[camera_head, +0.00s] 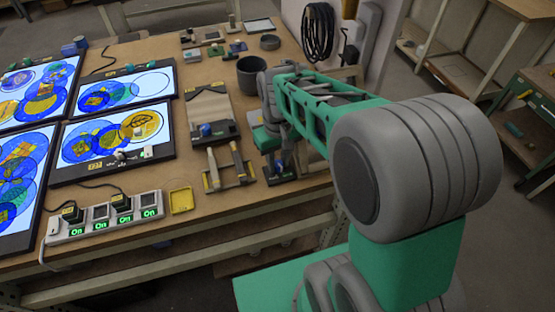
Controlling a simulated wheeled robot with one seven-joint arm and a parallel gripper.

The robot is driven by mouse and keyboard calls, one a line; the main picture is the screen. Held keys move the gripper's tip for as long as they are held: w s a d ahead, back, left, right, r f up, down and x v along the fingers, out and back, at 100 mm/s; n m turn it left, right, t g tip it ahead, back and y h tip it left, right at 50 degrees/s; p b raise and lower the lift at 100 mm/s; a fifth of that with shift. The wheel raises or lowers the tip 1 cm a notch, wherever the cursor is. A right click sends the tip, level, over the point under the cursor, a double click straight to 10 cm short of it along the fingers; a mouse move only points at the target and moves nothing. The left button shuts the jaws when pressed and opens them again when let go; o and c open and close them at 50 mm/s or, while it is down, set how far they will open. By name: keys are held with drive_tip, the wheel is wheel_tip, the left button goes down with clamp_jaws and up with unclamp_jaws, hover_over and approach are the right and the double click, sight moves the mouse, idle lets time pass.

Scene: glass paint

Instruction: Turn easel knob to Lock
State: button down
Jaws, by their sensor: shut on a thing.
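My gripper (279,166) points down at the right front part of the table, below my green and grey arm. It is shut at a small dark base (283,179) near the table's front right edge. The easel knob between the fingers is mostly hidden by my gripper and arm, so its lock position cannot be read. To the left stands a tan board on a dark base (209,108), with a small blue knob (205,130) at its front.
A wooden tool rack (240,177) lies close left of my gripper. A dark grey pot (251,76) stands behind. Lit panels (116,135) with blue and yellow circles fill the left side. A power strip (104,220) and a yellow tray (181,200) lie at the front.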

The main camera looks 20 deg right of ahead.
sight(278, 163)
drive_tip(key=shift+n, duration=1.1)
drive_tip(key=c, duration=1.1)
unclamp_jaws()
drive_tip(key=shift+c, duration=0.2)
wheel_tip(278, 163, up, 8)
drive_tip(key=shift+f, duration=0.1)
